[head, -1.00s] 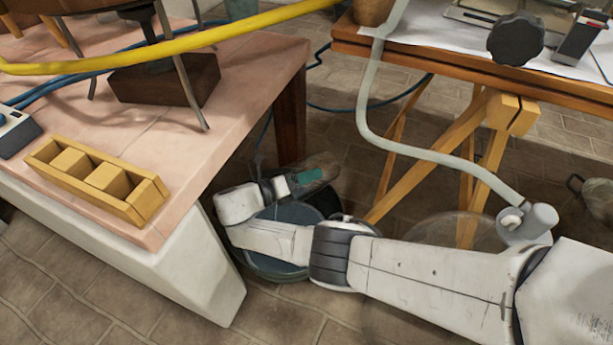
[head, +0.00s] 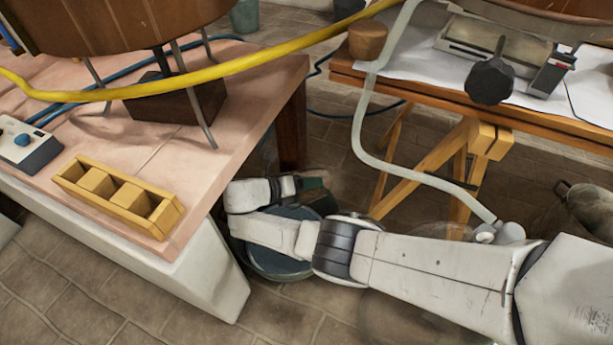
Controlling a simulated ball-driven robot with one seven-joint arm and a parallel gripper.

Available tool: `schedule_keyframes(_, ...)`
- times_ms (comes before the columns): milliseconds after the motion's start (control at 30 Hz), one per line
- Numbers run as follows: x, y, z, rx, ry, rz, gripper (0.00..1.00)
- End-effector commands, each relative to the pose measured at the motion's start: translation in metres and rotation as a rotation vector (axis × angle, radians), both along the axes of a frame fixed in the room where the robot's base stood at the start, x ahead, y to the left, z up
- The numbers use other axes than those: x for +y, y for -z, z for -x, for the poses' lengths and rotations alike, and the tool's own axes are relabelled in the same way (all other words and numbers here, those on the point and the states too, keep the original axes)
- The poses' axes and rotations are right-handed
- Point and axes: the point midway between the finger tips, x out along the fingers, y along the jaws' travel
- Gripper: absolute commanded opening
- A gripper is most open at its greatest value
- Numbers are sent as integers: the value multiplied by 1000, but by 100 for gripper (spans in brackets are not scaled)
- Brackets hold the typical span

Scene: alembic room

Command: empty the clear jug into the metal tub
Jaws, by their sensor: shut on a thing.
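The metal tub (head: 262,262) is a round, dark blue-grey vessel on the tiled floor, beside the pink-topped bench. My arm crosses over it and hides part of its rim and inside. My gripper (head: 300,187) is above the tub's far side, partly hidden by its own wrist. It is shut on a dim see-through thing with a green patch, which seems to be the clear jug (head: 322,199). The jug's outline is hard to make out. I cannot tell its tilt or whether anything is in it or flowing out.
The bench (head: 215,215) at left bears a yellow slotted block (head: 118,197) and a control box (head: 25,145). A yellow hose (head: 230,68) crosses above it. A wooden trestle table (head: 440,85) stands at right, with a pale hose (head: 362,130) hanging before it.

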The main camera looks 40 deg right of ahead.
Motion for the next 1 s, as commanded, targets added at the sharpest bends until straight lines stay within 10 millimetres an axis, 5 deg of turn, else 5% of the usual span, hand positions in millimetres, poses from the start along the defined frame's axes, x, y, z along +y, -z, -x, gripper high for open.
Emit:
schedule_keyframes(667, -3, -28, -6, -96, -1, -511, 0)
schedule_keyframes(1000, -3, -29, -5, -161, 0, -942, 0)
